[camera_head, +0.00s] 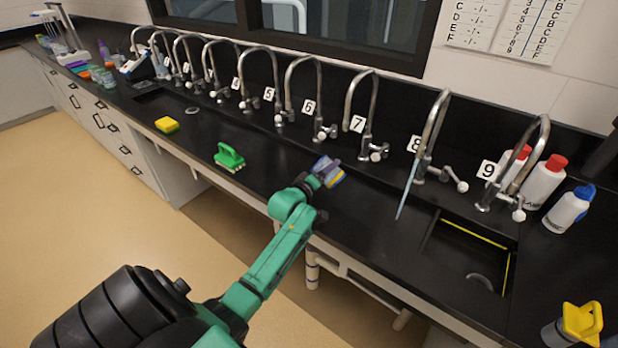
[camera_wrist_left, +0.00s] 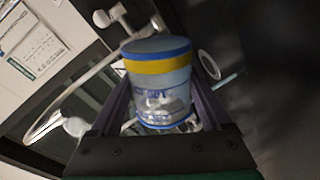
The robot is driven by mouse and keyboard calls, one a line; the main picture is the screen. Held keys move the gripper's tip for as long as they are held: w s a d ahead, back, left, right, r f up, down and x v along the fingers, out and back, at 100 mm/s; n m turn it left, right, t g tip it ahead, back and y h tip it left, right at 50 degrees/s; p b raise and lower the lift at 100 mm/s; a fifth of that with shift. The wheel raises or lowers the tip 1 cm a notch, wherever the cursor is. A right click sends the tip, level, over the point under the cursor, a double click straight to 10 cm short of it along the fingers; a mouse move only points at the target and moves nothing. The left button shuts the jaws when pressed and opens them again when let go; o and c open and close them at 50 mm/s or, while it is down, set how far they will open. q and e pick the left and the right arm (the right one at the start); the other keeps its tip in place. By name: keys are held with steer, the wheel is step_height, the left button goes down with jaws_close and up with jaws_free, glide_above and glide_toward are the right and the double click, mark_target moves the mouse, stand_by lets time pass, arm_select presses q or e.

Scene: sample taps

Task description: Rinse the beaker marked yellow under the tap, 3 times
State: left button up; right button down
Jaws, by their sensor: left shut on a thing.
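My left gripper (camera_head: 319,173) is shut on a clear beaker with a yellow band and blue rim (camera_head: 333,178), held above the black counter. In the left wrist view the beaker (camera_wrist_left: 160,95) sits between the gripper's two dark fingers (camera_wrist_left: 160,110). A pale blue stream (camera_head: 407,190) falls from the tap marked 8 (camera_head: 433,125), to the right of the beaker and apart from it. My right gripper is not in view.
A sink basin (camera_head: 470,250) is set in the counter at right. Taps marked with numbers line the back wall. White bottles (camera_head: 543,183) stand at right. A green brush (camera_head: 229,157) and a yellow sponge (camera_head: 167,125) lie on the counter at left.

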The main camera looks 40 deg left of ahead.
arm_select(q)
steer(key=shift+a+f, duration=0.15)
steer(key=shift+n, duration=0.3)
steer(key=shift+a+f+n+b, duration=0.1)
steer(key=shift+f+n+b, duration=0.25)
steer(key=shift+b, duration=0.25)
steer(key=shift+a+r+n+h+p, duration=0.45)
steer(key=shift+a+n+p, duration=0.15)
steer(key=shift+a+n, duration=0.15)
stand_by(0.9)
steer(key=shift+a+r+n+h+p, duration=0.35)
steer(key=shift+n+p, duration=0.25)
steer(key=shift+n, duration=0.4)
stand_by(1.0)
